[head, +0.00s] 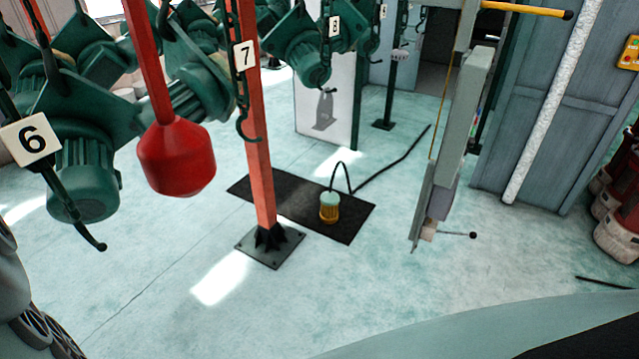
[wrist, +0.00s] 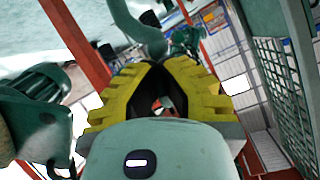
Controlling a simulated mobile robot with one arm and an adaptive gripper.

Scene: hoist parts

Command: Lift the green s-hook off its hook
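My gripper (wrist: 163,66) shows in the wrist view with two yellow, dark-padded fingers. A gap shows between them, so it looks open, and I see nothing held in it. A thick pale green curved shape (wrist: 128,28) rises beyond the fingertips; I cannot tell whether it is the s-hook or whether it touches them. In the head view a dark green hook (head: 246,128) hangs below the tag 7 (head: 244,56), in front of an orange post. Another dark hook (head: 95,241) hangs below the tag 6 (head: 30,138). I cannot single out the green s-hook for certain. My gripper is out of the head view.
A red weight (head: 176,157) hangs on a red bar between the tags. Green hoist motors (head: 85,183) crowd the upper left. The orange post (head: 259,150) stands on a floor plate. A grey hanging beam (head: 455,140) is right of centre. Open floor (head: 370,270) lies in front.

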